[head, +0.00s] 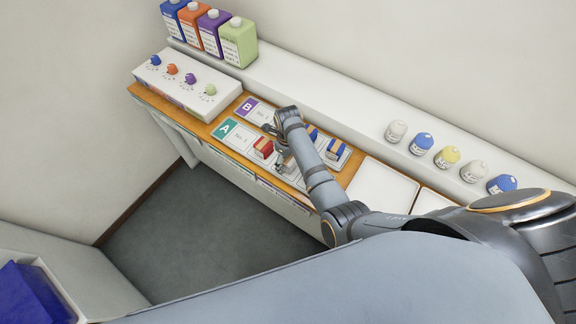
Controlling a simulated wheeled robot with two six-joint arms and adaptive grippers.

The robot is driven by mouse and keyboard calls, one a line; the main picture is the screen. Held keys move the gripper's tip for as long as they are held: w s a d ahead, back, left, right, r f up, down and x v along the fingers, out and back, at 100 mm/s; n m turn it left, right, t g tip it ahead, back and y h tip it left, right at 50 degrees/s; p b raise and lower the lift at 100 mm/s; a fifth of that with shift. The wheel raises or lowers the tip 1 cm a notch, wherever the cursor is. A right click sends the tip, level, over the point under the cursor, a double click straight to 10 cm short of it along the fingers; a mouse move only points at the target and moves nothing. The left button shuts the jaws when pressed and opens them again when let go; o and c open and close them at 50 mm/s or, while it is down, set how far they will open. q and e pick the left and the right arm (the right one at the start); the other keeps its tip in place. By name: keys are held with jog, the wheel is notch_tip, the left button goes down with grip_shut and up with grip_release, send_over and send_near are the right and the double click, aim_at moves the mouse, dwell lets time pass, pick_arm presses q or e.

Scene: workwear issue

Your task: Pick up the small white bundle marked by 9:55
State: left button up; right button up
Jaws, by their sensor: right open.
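Two small white bundles stand on the raised ledge at the right. One white bundle (397,131) is at the left end of a row, and the other white bundle (473,171) is between a yellow and a blue one. Their tags are too small to read, so I cannot tell which is marked by 9:55. My right gripper (280,158) is open, low over the counter beside a red folded item (264,148), left of both white bundles and well apart from them. My wrist partly hides the items behind it. My left gripper is out of view.
Blue bundles (421,143) and a yellow bundle (447,157) share the ledge (340,97). Blue folded items (338,150) lie on the counter near cards marked A (225,128) and B (248,106). A white panel (383,187) is bare. Coloured jugs (238,43) stand far left.

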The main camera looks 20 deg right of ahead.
jog(key=shift+w+f, duration=0.1)
jog(key=c, duration=1.3)
jog(key=shift+o, duration=0.2)
